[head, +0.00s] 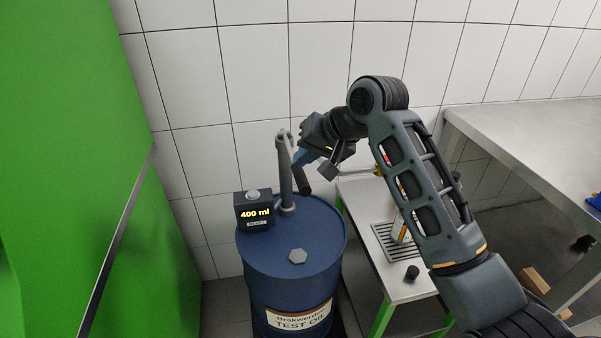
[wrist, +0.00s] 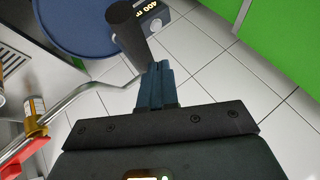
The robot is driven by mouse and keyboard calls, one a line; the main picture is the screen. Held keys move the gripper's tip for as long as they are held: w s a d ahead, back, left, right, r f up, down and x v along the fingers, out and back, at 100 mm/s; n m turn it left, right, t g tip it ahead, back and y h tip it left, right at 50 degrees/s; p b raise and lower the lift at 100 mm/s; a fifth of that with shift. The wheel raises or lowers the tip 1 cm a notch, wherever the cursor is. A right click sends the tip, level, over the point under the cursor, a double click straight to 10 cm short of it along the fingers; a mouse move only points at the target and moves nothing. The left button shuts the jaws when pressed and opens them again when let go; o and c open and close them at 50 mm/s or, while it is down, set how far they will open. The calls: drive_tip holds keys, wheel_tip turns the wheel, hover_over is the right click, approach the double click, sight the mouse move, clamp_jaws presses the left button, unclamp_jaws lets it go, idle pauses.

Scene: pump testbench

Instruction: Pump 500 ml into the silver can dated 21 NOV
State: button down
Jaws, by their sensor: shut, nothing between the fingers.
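The blue drum (head: 292,245), labelled TEST OIL, carries a grey hand pump (head: 286,175) with a dark handle grip (head: 303,180). A counter box (head: 254,211) on the drum reads 400 ml. My gripper (head: 301,158) is shut and empty beside the handle. In the wrist view the shut blue fingers (wrist: 158,72) are close to the lower end of the dark grip (wrist: 128,30); I cannot tell whether they touch. A can (head: 398,229), partly hidden by my arm, stands on the grate of the low bench.
The low bench (head: 386,288) has a drip grate (head: 386,240) and a small black cap (head: 412,272). A metal spout pipe (wrist: 88,87) runs towards the bench. A red object (wrist: 22,150) is near the can. A green wall (head: 60,150) is left; a steel table (head: 540,135) is right.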

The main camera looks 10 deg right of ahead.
drive_tip(key=shift+f, duration=0.15)
drive_tip(key=shift+f, duration=0.25)
